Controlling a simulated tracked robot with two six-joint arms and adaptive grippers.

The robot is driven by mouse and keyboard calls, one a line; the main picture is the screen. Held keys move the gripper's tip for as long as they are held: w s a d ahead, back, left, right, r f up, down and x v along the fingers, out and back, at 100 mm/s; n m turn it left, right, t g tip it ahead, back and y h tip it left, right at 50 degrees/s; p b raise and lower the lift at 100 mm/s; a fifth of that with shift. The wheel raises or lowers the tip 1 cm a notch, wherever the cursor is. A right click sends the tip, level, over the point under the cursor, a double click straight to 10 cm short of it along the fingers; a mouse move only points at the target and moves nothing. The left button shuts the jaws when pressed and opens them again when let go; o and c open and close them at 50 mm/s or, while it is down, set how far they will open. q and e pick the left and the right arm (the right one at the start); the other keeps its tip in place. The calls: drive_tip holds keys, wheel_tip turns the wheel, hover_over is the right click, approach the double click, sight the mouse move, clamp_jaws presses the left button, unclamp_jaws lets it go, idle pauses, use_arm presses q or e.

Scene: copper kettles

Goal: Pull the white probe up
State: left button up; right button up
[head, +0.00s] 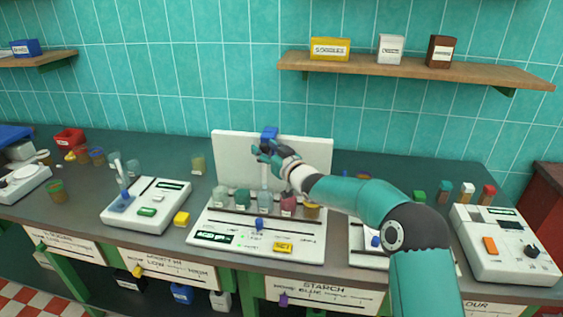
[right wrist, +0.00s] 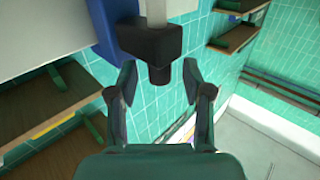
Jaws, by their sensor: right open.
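My right gripper (head: 262,152) is open in front of the white upright panel of the central device (head: 217,238), just below a blue block (head: 269,132). In the right wrist view its open fingers (right wrist: 159,70) lie on either side of a black piece (right wrist: 150,42), with a gap to each finger. A pale rod (right wrist: 156,10) runs out of that piece, beside a blue part (right wrist: 103,22); I cannot tell whether this is the white probe. A clear vessel (head: 264,201) stands below the gripper. Another white stick (head: 118,165) stands at the left device. My left gripper is not in view.
Several small jars stand in the central device's row, including a green one (head: 242,197) and a dark red one (head: 288,204). A white device (head: 505,245) stands at right. A wooden shelf (head: 420,68) holds boxes above. Dark counter shows between devices.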

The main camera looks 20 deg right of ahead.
drive_tip(key=v, duration=1)
drive_tip(key=shift+s, duration=0.1)
